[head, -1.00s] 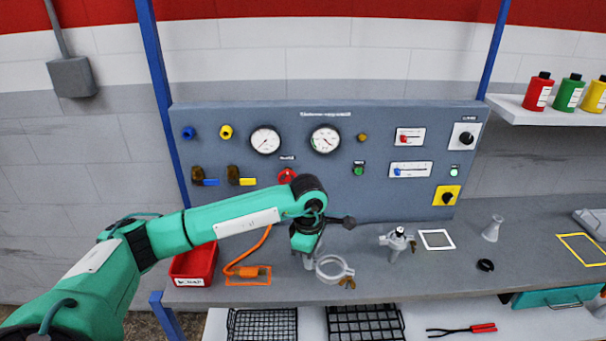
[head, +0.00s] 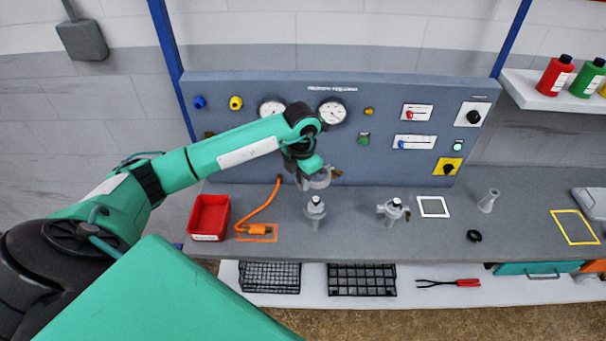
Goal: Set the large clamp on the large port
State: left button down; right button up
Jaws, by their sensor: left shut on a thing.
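My left gripper (head: 305,180) is shut on the large clamp (head: 319,179), a pale grey ring with a small brownish part at its right side. The gripper hides part of the ring. My right gripper is not in view.
A second grey port (head: 394,210) with a clamp-like fitting stands to the right. A red bin (head: 209,217) and an orange hose (head: 263,207) lie to the left. A black ring (head: 474,236) and a grey cone (head: 488,200) are farther right. The gauge panel (head: 380,110) rises behind.

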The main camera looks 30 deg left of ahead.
pick_arm(q)
notch_tip(320, 180, down, 14)
jog(key=b, duration=0.7)
dwell(1.6)
jog(key=shift+f, duration=0.15)
dwell(0.5)
jog(key=c, duration=1.3)
grip_release()
